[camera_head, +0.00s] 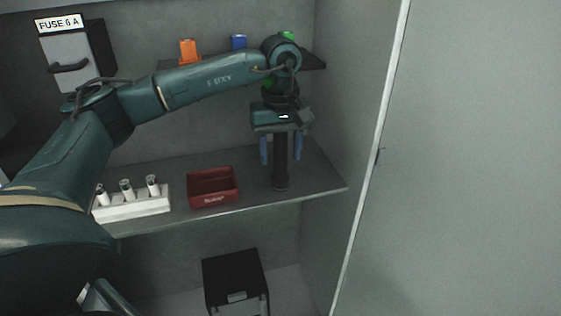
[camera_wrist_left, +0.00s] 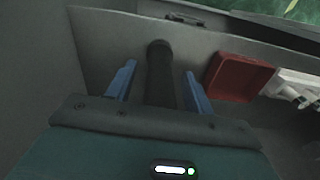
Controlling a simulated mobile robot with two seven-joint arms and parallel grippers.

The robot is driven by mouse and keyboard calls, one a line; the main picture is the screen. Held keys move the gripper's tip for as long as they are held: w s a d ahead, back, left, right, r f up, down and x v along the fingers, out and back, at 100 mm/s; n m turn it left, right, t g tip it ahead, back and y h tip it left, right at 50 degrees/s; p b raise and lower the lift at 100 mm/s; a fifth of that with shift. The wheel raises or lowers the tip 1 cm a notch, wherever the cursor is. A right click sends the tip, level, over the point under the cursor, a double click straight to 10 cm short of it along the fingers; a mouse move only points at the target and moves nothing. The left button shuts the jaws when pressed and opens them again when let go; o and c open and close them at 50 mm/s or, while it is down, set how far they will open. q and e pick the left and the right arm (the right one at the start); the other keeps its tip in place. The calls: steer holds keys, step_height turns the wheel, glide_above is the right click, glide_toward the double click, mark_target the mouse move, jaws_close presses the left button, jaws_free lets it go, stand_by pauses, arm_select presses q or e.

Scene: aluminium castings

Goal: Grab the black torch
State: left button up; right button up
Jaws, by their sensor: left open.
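The black torch (camera_head: 281,172) stands upright on the shelf near its right end, its top part hidden behind my gripper. My left gripper (camera_head: 281,160) comes from above with its fingers pointing down, one blue finger on each side of the torch. In the left wrist view the torch (camera_wrist_left: 160,72) lies between the two blue fingers of the open gripper (camera_wrist_left: 160,80), with a gap showing on both sides. My right gripper is not in view.
A red bin (camera_head: 213,200) stands on the shelf (camera_head: 262,199) left of the torch, with a white rack (camera_head: 133,207) of several vials further left. Orange (camera_head: 188,51) and blue (camera_head: 239,43) items sit on an upper ledge. A black box (camera_head: 235,270) is below. The cabinet wall is close on the right.

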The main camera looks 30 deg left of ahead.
arm_select(q)
steer(key=shift+c, duration=0.2)
steer(key=c, duration=1.1)
steer(key=shift+r, duration=0.1)
